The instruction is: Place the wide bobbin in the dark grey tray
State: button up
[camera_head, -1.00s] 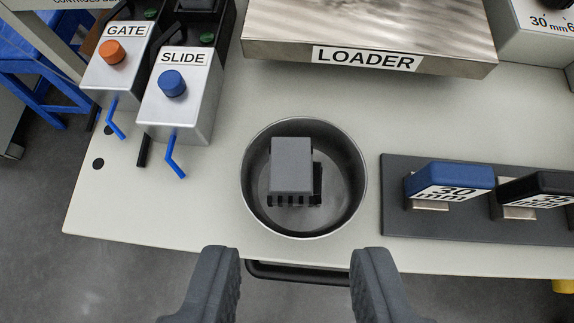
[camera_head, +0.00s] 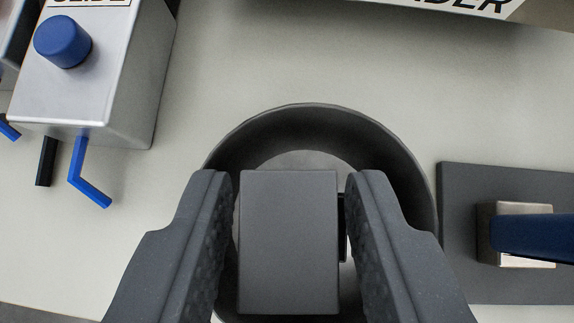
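My gripper (camera_head: 289,180) is open, with one finger on each side of a grey rectangular block (camera_head: 288,240) in a round dark grey metal bowl (camera_head: 300,113). A narrow gap shows between the block and each finger. A small dark part shows at the block's right side. The fingers hide parts of the bowl's left and right walls. I see no thing that is clearly a wide bobbin and no clear dark grey tray.
A dark grey flat base (camera_head: 465,185) with a blue-topped piece (camera_head: 535,236) lies close to the bowl's right. A silver box with a blue knob (camera_head: 62,42) and a bent blue lever (camera_head: 86,178) stands at upper left. The loader (camera_head: 545,14) is at the top right.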

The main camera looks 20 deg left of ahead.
jog(key=c, duration=0.7)
jog(key=shift+w, duration=0.1)
